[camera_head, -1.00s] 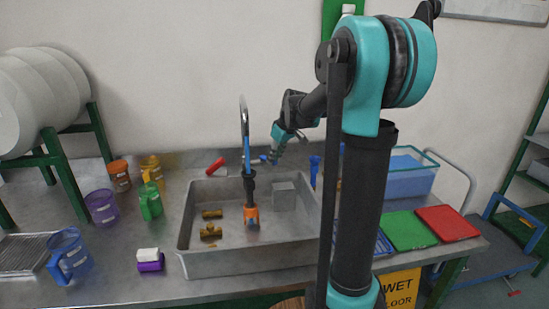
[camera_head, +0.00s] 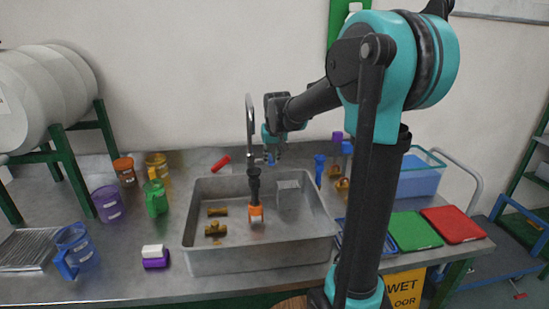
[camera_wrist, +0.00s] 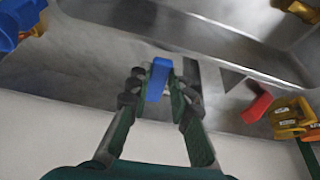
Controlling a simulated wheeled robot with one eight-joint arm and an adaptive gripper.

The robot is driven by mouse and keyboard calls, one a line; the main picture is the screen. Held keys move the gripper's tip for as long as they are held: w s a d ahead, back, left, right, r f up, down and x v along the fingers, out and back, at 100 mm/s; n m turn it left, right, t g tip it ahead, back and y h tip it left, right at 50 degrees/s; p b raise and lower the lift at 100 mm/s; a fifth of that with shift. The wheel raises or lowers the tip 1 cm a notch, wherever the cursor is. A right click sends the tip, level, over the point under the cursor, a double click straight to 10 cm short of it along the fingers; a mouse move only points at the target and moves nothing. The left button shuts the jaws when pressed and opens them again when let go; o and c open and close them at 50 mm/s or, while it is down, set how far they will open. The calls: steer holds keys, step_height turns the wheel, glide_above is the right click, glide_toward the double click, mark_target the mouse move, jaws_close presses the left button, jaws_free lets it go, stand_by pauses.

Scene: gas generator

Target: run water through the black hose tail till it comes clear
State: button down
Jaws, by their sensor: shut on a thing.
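A tall grey tap (camera_head: 249,115) stands at the back of the grey sink (camera_head: 262,262). A black tube piece (camera_head: 254,188), which looks like the hose tail, hangs upright below the tap with an orange end (camera_head: 256,214) low in the sink. I cannot tell whether water runs. My gripper (camera_head: 271,156) is behind the sink's back edge, right of the tap. In the wrist view my gripper (camera_wrist: 158,84) is shut on a blue handle (camera_wrist: 157,79), which looks like the tap's lever. Its link to the tap is hidden.
Brass fittings (camera_head: 215,229) and a grey block (camera_head: 289,193) are in the sink. Jugs and cups, including a green jug (camera_head: 156,198), stand left. A red cylinder (camera_head: 221,163) lies behind the sink. Blue and purple-capped items, a blue tub (camera_head: 418,180) and coloured trays (camera_head: 414,231) are right.

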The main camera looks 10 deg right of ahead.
steer(key=shift+a+m, duration=0.25)
steer(key=shift+m, duration=0.15)
steer(key=c, duration=1.4)
jaws_free()
steer(key=shift+o, duration=0.2)
steer(key=v, duration=1.2)
steer(key=shift+a, duration=0.3)
